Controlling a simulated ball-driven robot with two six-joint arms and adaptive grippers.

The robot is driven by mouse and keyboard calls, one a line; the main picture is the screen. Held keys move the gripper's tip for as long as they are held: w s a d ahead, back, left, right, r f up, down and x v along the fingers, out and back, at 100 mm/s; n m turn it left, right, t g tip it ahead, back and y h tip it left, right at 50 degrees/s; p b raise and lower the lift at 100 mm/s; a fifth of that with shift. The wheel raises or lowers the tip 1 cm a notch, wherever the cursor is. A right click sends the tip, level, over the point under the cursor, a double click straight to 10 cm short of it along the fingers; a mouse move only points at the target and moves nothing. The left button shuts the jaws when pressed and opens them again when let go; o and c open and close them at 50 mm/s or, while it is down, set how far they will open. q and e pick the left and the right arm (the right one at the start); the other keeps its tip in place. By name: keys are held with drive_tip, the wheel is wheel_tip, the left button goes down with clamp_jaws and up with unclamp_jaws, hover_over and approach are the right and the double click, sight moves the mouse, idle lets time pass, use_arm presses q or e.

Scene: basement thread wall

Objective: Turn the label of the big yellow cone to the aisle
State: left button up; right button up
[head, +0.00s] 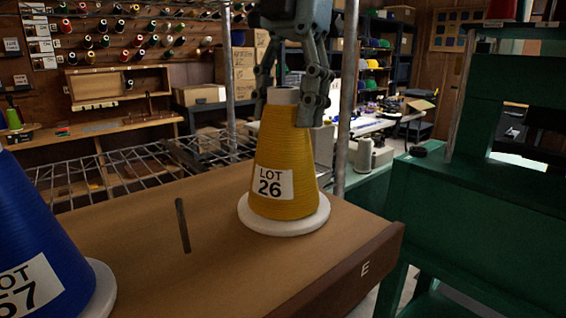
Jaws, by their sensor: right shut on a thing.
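The big yellow cone (284,150) stands upright on a round white base (284,222) on the brown table, near its right corner. Its white label (270,184) reads "LOT 26" and shows on the side facing me, a little left of the cone's middle. My right gripper (290,100) comes down from above, with its fingers on both sides of the cone's top. It is shut on the cone. The fingers hide part of the cone's upper sides. My left gripper is not in view.
A blue cone (38,225) with a partly cut-off label stands at the table's left. The table's end (365,268) is marked "E". A wire rack (120,168) lies behind, and a green frame (480,190) stands to the right.

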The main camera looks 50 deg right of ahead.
drive_tip(key=shift+f, duration=0.1)
idle(0.3)
drive_tip(key=o, duration=1.1)
drive_tip(key=shift+o, duration=0.2)
drive_tip(key=v, duration=0.7)
drive_tip(key=shift+r, duration=0.3)
